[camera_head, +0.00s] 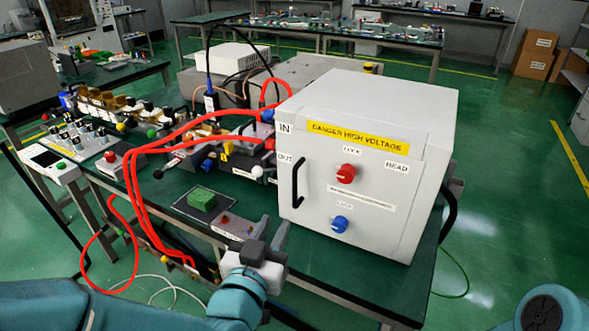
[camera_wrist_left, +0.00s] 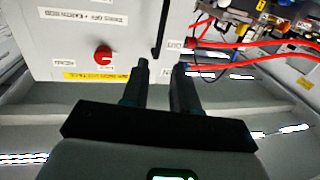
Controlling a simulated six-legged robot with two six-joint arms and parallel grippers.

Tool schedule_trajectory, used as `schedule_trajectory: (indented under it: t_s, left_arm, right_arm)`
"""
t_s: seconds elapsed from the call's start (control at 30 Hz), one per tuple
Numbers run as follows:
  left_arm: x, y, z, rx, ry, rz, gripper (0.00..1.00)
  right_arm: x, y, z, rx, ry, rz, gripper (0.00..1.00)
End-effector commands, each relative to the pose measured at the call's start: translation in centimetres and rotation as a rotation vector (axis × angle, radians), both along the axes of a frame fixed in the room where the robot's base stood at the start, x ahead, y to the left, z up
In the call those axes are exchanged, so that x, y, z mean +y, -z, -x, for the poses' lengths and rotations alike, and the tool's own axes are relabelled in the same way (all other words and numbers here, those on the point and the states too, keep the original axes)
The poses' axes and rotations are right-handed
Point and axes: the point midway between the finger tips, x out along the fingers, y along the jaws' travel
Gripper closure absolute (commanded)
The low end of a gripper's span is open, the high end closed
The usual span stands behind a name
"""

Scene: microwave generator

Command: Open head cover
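The head cover is the front of a large white box (camera_head: 365,160) with a yellow "DANGER HIGH VOLTAGE" label, a red knob (camera_head: 346,173) and a blue knob (camera_head: 340,224). It looks shut. A black vertical handle (camera_head: 295,184) is on its left side. In the left wrist view the handle (camera_wrist_left: 161,30) and red knob (camera_wrist_left: 103,55) show upside down. My left gripper (camera_head: 268,243) is below and left of the handle, near the box's lower left corner. Its fingers (camera_wrist_left: 161,65) are apart, with the handle's end seen between their tips; contact cannot be told. My right gripper is out of view.
Red cables (camera_head: 133,195) loop over the green bench (camera_head: 295,245) left of the box. A green block (camera_head: 202,199) on a dark plate and a small switch box (camera_head: 233,226) sit near my left gripper. The floor right of the box is clear.

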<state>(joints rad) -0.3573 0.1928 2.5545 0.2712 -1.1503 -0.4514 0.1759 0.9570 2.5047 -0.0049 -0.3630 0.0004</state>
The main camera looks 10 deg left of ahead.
Motion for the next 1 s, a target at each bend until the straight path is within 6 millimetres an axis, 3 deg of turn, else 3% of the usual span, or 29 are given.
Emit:
schedule_trajectory:
  t_s: [0.03,0.13,0.5,0.7,1.0]
  left_arm:
    - [-0.1,-0.6,-0.9,0.006,0.000,-0.001,0.71]
    - [-0.3,-0.4,-3.1,0.006,0.000,-0.001,0.71]
    - [-1.3,0.0,-11.2,0.001,0.000,0.001,0.71]
    - [-1.5,0.1,-13.2,0.001,0.000,0.001,0.71]
    - [-1.6,0.1,-13.5,0.001,0.001,0.001,0.71]
  right_arm:
    - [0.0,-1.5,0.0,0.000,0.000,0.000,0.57]
    - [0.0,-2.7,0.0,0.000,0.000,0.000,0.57]
    - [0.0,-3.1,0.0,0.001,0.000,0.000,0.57]
    - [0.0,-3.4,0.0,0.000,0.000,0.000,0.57]
    - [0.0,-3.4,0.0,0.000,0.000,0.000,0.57]
